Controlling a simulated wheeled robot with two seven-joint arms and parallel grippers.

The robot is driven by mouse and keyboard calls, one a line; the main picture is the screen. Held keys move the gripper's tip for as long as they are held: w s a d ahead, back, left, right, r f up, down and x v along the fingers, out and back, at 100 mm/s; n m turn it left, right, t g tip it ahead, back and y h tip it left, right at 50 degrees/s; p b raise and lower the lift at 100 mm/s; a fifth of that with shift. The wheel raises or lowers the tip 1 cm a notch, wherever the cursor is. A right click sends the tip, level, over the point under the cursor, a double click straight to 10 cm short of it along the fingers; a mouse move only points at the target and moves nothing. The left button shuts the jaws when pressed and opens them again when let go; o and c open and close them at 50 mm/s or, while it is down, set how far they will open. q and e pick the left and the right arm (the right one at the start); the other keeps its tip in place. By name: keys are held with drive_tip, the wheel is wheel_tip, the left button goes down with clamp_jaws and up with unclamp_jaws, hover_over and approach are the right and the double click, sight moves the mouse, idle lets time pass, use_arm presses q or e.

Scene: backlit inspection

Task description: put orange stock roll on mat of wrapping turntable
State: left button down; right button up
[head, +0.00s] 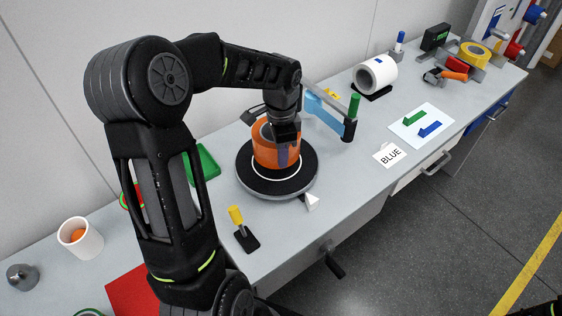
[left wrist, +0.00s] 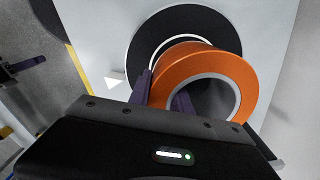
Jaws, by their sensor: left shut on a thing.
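The orange stock roll (head: 264,153) is over the middle of the wrapping turntable (head: 247,184), with its hole facing up. My left gripper (head: 286,141) is shut on the roll's wall from above. In the left wrist view, the fingers (left wrist: 164,86) straddle the wall of the orange roll (left wrist: 244,76), one outside and one in the hole. A white ring (head: 276,180) on the dark disc shows in front of the roll. Whether the roll touches the mat cannot be told.
A white roll (head: 374,76) lies farther back. A yellow-handled tool (head: 237,217), a white cup (head: 79,238) and a green tray (head: 205,164) are nearby.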

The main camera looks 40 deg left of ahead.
use_arm(q)
drive_tip(key=shift+f, duration=1.8)
drive_tip(key=shift+f, duration=0.1)
drive_tip(key=c, duration=1.6)
unclamp_jaws()
drive_tip(key=shift+f, duration=0.15)
drive_tip(key=shift+c, duration=0.2)
drive_tip(key=o, duration=0.5)
drive_tip(key=shift+c, duration=0.2)
wheel_tip(320, 180, up, 12)
drive_tip(key=shift+r+b, duration=0.2)
drive_tip(key=shift+b, duration=0.1)
